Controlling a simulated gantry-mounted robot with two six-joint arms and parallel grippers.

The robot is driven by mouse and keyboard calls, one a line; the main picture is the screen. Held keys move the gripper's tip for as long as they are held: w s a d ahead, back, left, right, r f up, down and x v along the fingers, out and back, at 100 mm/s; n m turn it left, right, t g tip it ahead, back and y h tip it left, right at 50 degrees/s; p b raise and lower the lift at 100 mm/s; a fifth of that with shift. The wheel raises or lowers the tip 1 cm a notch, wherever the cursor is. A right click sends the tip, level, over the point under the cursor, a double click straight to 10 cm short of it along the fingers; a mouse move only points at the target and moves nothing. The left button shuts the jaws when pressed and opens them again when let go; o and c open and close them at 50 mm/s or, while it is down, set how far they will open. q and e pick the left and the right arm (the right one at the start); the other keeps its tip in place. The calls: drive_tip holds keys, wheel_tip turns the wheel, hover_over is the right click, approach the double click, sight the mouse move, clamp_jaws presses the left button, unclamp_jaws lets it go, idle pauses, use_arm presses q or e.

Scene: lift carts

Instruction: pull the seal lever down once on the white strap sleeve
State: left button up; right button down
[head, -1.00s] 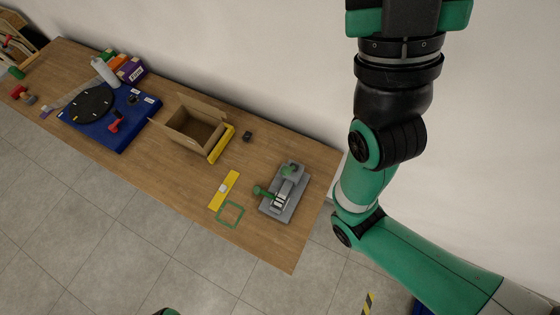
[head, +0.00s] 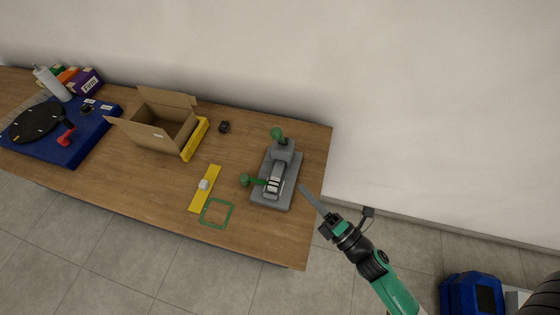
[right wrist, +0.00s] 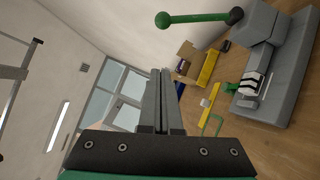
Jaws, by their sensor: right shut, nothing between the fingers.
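The grey sealing tool (head: 284,157) stands on the table's right part. Its seal lever, with a green knob (head: 277,133), projects from the top of its post and appears raised; the right wrist view shows the green lever (right wrist: 198,18) on a black pivot. A white, dark-banded piece, seemingly the strap sleeve (head: 273,185), lies in the tool; it also shows in the wrist view (right wrist: 252,84). A second green handle (head: 246,180) projects left. My right gripper (head: 303,188) is shut and empty, right of the tool and apart from the lever. My left gripper is out of view.
A yellow strip (head: 207,195) bearing a white block, a green square outline (head: 216,213), an open carton (head: 160,130) and a small black block (head: 224,127) lie left of the tool. A blue board (head: 65,135) is far left. The wall runs behind the table.

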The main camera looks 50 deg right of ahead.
drive_tip(key=shift+w+d, duration=0.1)
drive_tip(key=shift+d, duration=0.1)
drive_tip(key=p, duration=0.1)
approach(280, 137)
drive_tip(key=w+a+f, duration=0.1)
drive_tip(key=w+a, duration=0.3)
drive_tip(key=w+d+p, duration=0.1)
drive_tip(key=w+d+r+p, duration=0.1)
drive_tip(key=w+d, duration=0.1)
drive_tip(key=shift+w+r+p, duration=0.1)
drive_tip(key=shift+w+p, duration=0.05)
drive_tip(key=shift+p, duration=0.2)
